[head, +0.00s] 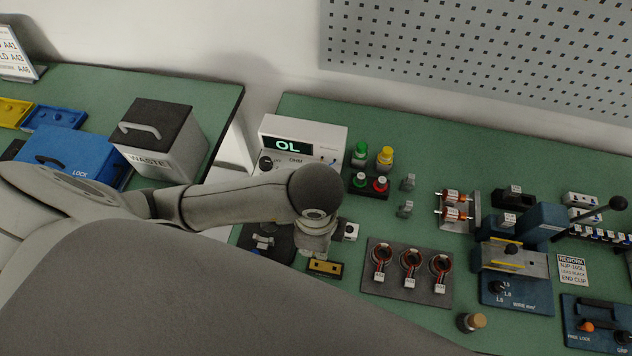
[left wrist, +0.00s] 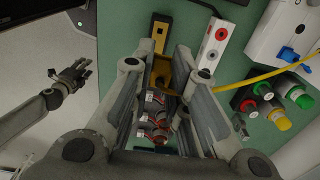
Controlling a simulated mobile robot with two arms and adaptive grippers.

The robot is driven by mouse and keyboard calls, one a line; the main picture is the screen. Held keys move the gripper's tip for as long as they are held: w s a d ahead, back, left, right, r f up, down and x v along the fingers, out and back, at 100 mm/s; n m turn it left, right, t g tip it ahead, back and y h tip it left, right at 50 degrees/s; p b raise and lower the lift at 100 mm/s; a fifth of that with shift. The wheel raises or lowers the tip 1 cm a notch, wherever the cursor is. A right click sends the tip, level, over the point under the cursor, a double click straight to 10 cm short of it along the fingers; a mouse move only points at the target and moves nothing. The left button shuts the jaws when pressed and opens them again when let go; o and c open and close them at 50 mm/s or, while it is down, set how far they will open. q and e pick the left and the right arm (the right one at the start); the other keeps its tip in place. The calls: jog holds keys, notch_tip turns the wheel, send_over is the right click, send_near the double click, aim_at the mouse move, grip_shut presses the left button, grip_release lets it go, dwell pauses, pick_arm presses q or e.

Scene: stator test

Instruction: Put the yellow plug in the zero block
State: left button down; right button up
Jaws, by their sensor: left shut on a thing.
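My left gripper (head: 314,252) points down at the front left of the green table. In the left wrist view its fingers (left wrist: 166,66) are shut on the yellow plug (left wrist: 164,76), which is partly hidden between them. A yellow cable (left wrist: 250,77) runs from the plug to the right. The likely zero block, a black block with a yellow top and two dark sockets (head: 325,268), lies just beyond the fingertips and also shows in the left wrist view (left wrist: 160,36). I cannot tell whether the plug touches it. My right gripper (left wrist: 72,88) is open and empty, off the table.
A white block with red-ringed sockets (left wrist: 212,48) is close beside the yellow-topped block. The ohm meter (head: 302,140) reads OL; green, yellow and red posts (head: 370,182) stand near it. A plate with three wound stators (head: 408,285) lies to the right.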

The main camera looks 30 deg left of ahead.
pick_arm(q)
jog(key=shift+f+b, duration=3.5)
jog(key=shift+f, duration=1.5)
jog(key=shift+f, duration=0.25)
jog(key=shift+f, duration=0.9)
jog(key=c, duration=1.3)
grip_release()
